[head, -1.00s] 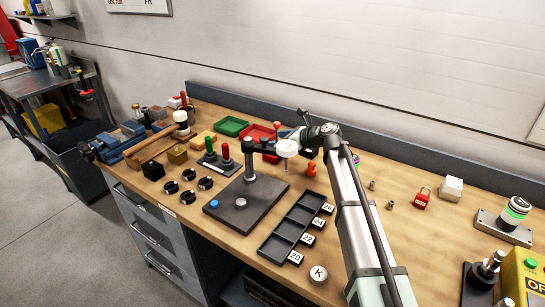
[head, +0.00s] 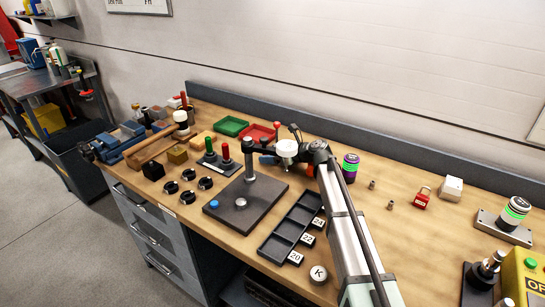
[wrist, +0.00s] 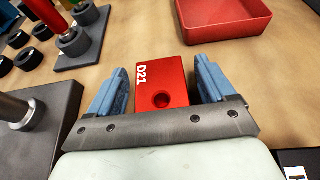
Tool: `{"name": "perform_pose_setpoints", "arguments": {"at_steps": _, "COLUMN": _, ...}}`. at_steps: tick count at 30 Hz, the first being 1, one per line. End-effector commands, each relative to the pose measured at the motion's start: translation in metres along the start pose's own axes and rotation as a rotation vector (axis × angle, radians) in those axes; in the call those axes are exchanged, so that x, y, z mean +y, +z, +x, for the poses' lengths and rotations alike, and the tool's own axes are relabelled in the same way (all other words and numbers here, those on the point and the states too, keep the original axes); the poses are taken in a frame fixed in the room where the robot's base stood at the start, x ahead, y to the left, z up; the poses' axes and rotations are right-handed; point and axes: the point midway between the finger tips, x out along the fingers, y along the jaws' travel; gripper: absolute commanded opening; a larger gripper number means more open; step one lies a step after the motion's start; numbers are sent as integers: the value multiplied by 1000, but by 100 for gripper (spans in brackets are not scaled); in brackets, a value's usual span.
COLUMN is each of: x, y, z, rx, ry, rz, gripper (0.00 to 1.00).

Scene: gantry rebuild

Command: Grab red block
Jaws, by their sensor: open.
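The red block (wrist: 150,78), marked D21 and with a round hole in its face, shows in the wrist view. My gripper (wrist: 162,66) is open, with one blue finger on each side of the block. A gap shows between the block and each finger, so I see no grip. In the head view my gripper (head: 269,159) is low over the bench, right of the post on the dark plate. I cannot make out the red block in the head view, where my arm and gripper cover that area.
A red tray (wrist: 226,20) lies just beyond the block, with a green tray (head: 231,126) farther left. A dark plate with a post (head: 245,205) and a black compartment tray (head: 277,246) stand close by. A purple and green cylinder (head: 350,169) stands right of my arm.

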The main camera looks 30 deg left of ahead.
Motion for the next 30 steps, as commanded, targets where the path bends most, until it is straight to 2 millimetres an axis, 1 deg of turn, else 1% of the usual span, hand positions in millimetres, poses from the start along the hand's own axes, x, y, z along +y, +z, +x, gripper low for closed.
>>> {"name": "perform_pose_setpoints", "arguments": {"at_steps": 2, "x": 0, "y": 0, "z": 0, "rx": 0, "ry": 0, "rz": 0, "gripper": 83}}
{"name": "perform_pose_setpoints", "arguments": {"at_steps": 22, "x": 0, "y": 0, "z": 0, "rx": 0, "ry": 0, "rz": 0, "gripper": 20}}
{"name": "perform_pose_setpoints", "arguments": {"at_steps": 30, "x": 0, "y": 2, "z": -1, "rx": -1, "ry": 0, "rz": 0, "gripper": 19}}
